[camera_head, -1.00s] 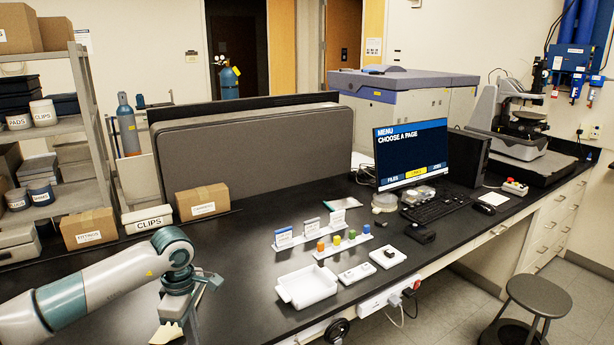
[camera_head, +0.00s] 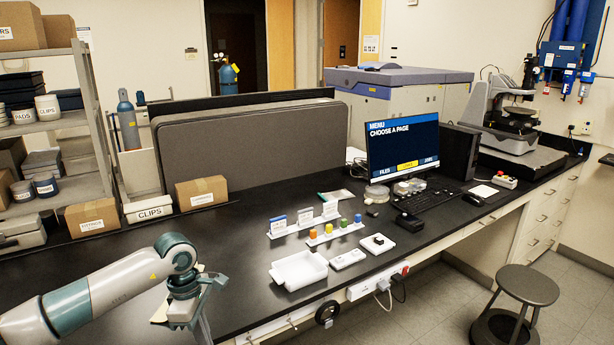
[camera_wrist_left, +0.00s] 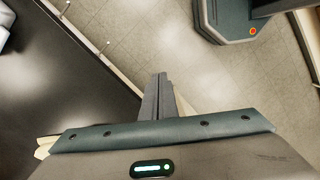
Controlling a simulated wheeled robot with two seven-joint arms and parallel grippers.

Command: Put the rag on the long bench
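The long bench (camera_head: 250,240) has a black top running from the lower left to the back right. A pale beige piece, probably the rag (camera_head: 159,313), shows beside and partly behind my left gripper (camera_head: 204,328). In the left wrist view a beige patch (camera_wrist_left: 45,146) shows at the gripper body's left edge. My left gripper is low over the bench's front edge, and its fingers (camera_wrist_left: 160,90) look closed together with nothing visible between them. Whether the beige piece touches the gripper or lies on the bench is hidden. My right gripper is out of view.
A white tray (camera_head: 299,270), small colored pegs and white blocks stand mid-bench. A monitor (camera_head: 403,153) and keyboard (camera_head: 435,204) are farther right. Boxes (camera_head: 202,193) line the back by a grey divider (camera_head: 250,150). A round stool (camera_head: 527,285) stands on the floor.

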